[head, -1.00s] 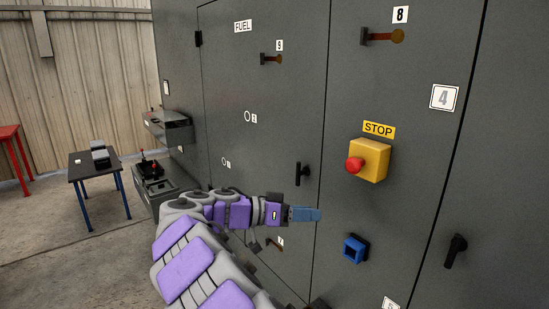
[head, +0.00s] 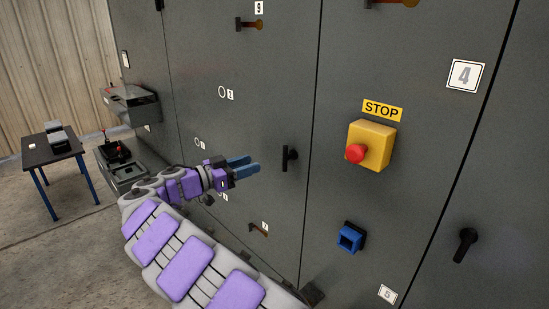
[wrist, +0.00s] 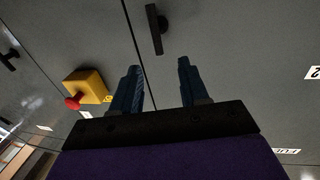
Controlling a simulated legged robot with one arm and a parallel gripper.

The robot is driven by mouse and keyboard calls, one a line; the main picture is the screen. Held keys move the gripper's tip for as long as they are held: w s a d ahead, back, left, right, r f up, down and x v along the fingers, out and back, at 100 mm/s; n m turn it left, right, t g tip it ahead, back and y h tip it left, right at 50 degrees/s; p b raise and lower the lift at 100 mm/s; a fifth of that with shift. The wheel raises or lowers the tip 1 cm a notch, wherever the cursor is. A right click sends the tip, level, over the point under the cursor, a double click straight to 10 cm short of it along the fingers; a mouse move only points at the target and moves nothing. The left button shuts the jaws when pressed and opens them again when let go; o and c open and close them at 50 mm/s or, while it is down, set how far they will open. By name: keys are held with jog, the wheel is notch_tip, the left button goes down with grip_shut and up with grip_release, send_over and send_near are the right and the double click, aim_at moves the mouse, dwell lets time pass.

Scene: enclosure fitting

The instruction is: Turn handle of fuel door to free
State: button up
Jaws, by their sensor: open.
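The fuel door (head: 215,140) is a large grey panel, left of the panel with the STOP label in the head view. Its handle (head: 288,158) is a black bar standing about upright near the door's right edge. The handle also shows in the wrist view, dark and nearly upright at the top (wrist: 155,29). My gripper (head: 256,165) is open, with blue fingers pointing right toward the handle, just left of it in the head view. In the wrist view the fingers (wrist: 158,80) are apart and empty, and the handle lies beyond their tips, not between them.
A yellow box with a red stop button (head: 370,146), a blue square fitting (head: 350,238) and another black handle (head: 465,245) are on the panels to the right. A lever (head: 258,229) sits low on the fuel door. A small table (head: 50,150) stands at far left.

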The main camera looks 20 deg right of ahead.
aim_at(289, 157)
jog(key=w+d, duration=0.1)
jog(key=d, duration=0.9)
jog(key=shift+w+d+b, duration=0.2)
jog(key=shift+b, duration=0.1)
jog(key=shift+d, duration=0.1)
jog(key=shift+d, duration=0.2)
jog(key=shift+d+f, duration=0.1)
jog(key=shift+d, duration=0.15)
jog(key=shift+c, duration=0.2)
jog(key=shift+d, duration=0.15)
jog(key=c, duration=0.3)
jog(key=shift+a, duration=0.3)
grip_shut()
